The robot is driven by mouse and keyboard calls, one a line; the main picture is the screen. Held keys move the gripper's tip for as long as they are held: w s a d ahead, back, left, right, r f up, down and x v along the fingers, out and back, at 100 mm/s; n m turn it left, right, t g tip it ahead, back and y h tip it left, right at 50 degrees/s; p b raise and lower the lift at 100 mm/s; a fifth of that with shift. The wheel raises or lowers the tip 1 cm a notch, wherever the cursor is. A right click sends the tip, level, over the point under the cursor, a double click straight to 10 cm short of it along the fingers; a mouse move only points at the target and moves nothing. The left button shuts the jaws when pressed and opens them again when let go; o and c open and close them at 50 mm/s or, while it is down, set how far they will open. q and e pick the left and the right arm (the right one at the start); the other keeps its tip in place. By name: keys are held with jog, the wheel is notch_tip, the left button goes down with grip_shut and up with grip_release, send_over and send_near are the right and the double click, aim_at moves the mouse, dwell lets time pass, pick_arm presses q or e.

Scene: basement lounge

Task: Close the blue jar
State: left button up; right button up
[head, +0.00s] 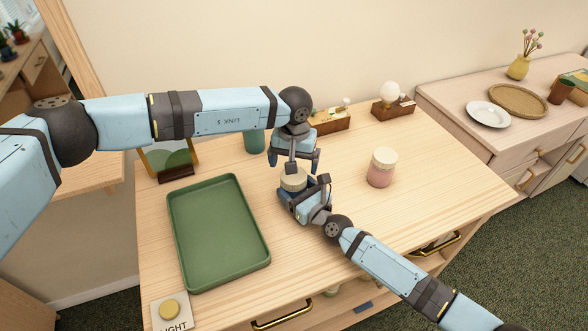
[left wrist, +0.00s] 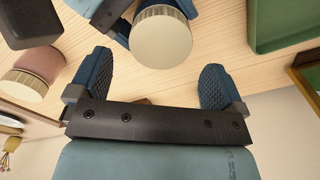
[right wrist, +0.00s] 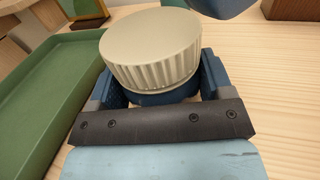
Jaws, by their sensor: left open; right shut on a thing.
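The blue jar stands on the table with a ribbed cream lid (head: 293,181) on its mouth. A strip of its blue body (right wrist: 165,97) shows under the lid in the right wrist view. The lid looks slightly tilted there; I cannot tell whether it is screwed tight. My right gripper (head: 296,193) is shut around the jar body, below the lid. My left gripper (head: 302,163) is open and empty, just above and behind the lid. In the left wrist view, the lid (left wrist: 162,40) lies beyond the open fingers, apart from them.
A green tray (head: 217,232) lies left of the jar. A pink jar (head: 381,174) with a cream lid stands to the right. A green container (head: 254,142), partly hidden by my left arm, and wooden boxes (head: 393,108) stand behind. A yellow-button light switch (head: 169,309) is at front left.

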pick_arm(q)
jog(key=shift+r, duration=0.35)
jog(key=shift+c, duration=0.4)
